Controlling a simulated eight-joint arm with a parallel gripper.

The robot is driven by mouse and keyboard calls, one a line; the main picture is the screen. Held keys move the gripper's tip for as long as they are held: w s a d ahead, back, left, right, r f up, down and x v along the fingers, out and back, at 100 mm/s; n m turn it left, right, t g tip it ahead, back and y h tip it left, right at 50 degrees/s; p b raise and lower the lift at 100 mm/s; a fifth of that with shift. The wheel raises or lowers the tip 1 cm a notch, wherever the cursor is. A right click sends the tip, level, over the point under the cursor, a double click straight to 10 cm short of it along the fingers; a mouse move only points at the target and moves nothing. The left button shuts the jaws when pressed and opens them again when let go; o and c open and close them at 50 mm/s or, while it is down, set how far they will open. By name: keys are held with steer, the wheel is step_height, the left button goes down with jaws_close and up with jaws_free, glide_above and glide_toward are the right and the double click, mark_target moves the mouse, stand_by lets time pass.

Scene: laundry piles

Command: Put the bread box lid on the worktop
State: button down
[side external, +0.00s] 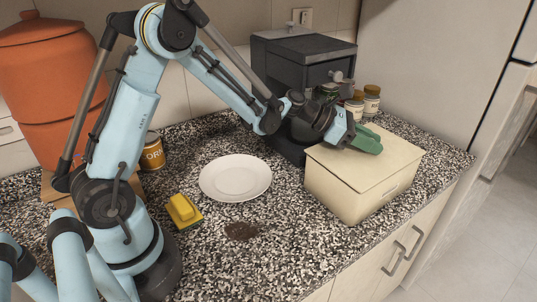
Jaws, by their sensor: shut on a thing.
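The cream bread box (340,198) stands on the speckled worktop (300,255), right of centre. Its flat cream lid (352,168) lies over its top. My gripper (367,141), with green fingers, is at the lid's back part, low against its upper face. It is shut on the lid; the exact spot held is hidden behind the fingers.
A white plate (236,178), a yellow sponge (183,210) and a dark stain (241,231) lie left of the box. A dark grey machine (302,58) and several jars (371,101) stand behind. An orange container (50,80) and a can (152,153) are at left. Front-centre worktop is clear.

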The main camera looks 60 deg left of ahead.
steer(key=shift+f, duration=0.25)
steer(key=c, duration=0.9)
jaws_free()
steer(key=shift+o, duration=0.2)
steer(key=v, duration=0.5)
steer(key=shift+s+a, duration=0.2)
steer(key=shift+a, duration=0.05)
step_height(320, 180, up, 7)
steer(key=s+a+f+m+g+y, duration=0.1)
steer(key=s+m+y, duration=0.3)
steer(key=s+m, duration=0.5)
steer(key=s+a+f+m+g+y, duration=0.1)
steer(key=s+f+m+y, duration=0.3)
steer(key=s+m, duration=0.6)
steer(key=m+y, duration=0.1)
steer(key=m, duration=0.5)
steer(key=shift+s+f, duration=0.25)
steer(key=shift+s, duration=0.1)
steer(key=shift+o, duration=0.3)
steer(key=shift+s+a+f+m, duration=0.15)
steer(key=shift+s+a+m, duration=0.25)
steer(key=shift+m, duration=0.6)
